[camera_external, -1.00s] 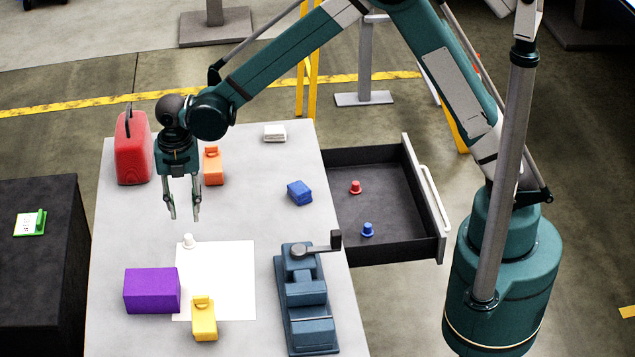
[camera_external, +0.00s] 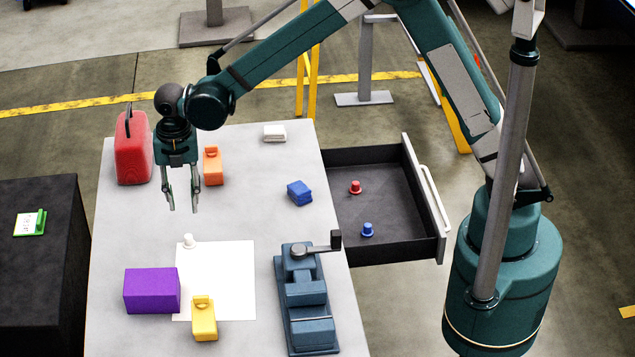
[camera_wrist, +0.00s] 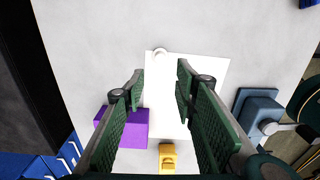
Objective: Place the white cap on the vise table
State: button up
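The small white cap (camera_external: 189,241) stands on the table (camera_external: 125,220), at the upper left corner of a white sheet (camera_external: 230,275). It also shows in the wrist view (camera_wrist: 159,51), beyond my fingertips and between their lines. My gripper (camera_external: 183,208) is open and empty, pointing down above the table near the cap and apart from it. In the wrist view its two green fingers (camera_wrist: 160,74) stand apart with nothing between them. The blue-grey vise (camera_external: 305,300) is on the table's right side, with a handle on top. It shows partly in the wrist view (camera_wrist: 252,112).
A purple block (camera_external: 152,291) and a yellow piece (camera_external: 204,318) lie by the sheet. A red can (camera_external: 132,150) and an orange piece (camera_external: 213,167) stand close to my gripper. A blue block (camera_external: 299,192) is right. The open drawer (camera_external: 385,245) holds red and blue caps.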

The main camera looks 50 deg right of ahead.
jog(key=s+d+r+m+t, duration=0.1)
jog(key=s+d+r+m, duration=0.3)
jog(key=d+r, duration=0.3)
jog(key=s+d+r+m+t+y, duration=0.1)
jog(key=s+d+r+m, duration=0.3)
jog(key=d, duration=0.5)
jog(key=s+d+r+m+t, duration=0.1)
jog(key=s+d+r+m, duration=0.2)
jog(key=d+r+m, duration=0.35)
jog(key=s+d+r+m+t+h, duration=0.1)
jog(key=s+d+m+t, duration=0.3)
jog(key=s+d+m, duration=0.8)
jog(key=s+d+r, duration=0.1)
jog(key=s+d, duration=0.5)
jog(key=s, duration=0.1)
jog(key=shift+s, duration=0.25)
